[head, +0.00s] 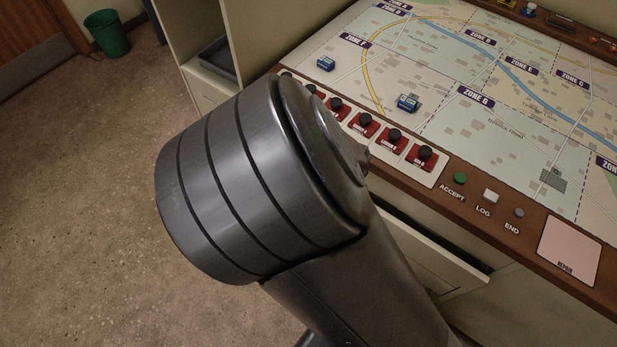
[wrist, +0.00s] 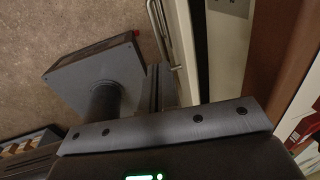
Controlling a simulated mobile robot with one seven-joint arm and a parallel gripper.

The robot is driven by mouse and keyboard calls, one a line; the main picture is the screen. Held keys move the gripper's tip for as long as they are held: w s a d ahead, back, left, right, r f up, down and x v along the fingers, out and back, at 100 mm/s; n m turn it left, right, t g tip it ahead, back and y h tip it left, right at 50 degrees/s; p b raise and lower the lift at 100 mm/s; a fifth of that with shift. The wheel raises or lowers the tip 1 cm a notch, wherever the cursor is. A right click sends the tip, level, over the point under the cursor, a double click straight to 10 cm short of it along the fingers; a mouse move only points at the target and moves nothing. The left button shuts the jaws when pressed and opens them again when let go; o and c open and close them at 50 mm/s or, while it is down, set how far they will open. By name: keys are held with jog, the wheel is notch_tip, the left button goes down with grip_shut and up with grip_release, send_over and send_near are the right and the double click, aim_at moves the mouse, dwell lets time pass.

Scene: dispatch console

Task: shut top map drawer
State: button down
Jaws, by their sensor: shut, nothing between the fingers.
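The top map drawer (head: 432,250) is a cream drawer under the console's front edge. In the head view it stands partly open, with a dark gap behind its front panel. My arm hides its left part. In the wrist view a pale front (wrist: 186,50) with a metal bar handle (wrist: 162,32) runs along the upper middle, and it seems to be this drawer. My gripper (wrist: 158,84) is shut and empty, close to the lower end of that front. I cannot tell whether it touches. In the head view my arm hides the gripper.
The console top (head: 510,150) carries a zone map, small blue blocks (head: 408,102), red-based black knobs (head: 393,137) and buttons. Its brown wooden edge overhangs the drawer. A cream cabinet (head: 205,92) stands at the left end. The speckled floor (head: 80,220) at left is clear; a green bin (head: 107,33) stands far off.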

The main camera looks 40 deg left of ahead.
jog(key=s+a+m+t+y, duration=0.1)
jog(key=a+m+t+y, duration=0.2)
jog(key=a+m+t, duration=1.25)
jog(key=s+a+m+h, duration=0.3)
jog(key=s, duration=0.7)
notch_tip(320, 180, down, 12)
jog(key=w, duration=1.4)
jog(key=shift+d+f, duration=0.15)
jog(key=shift+n, duration=0.25)
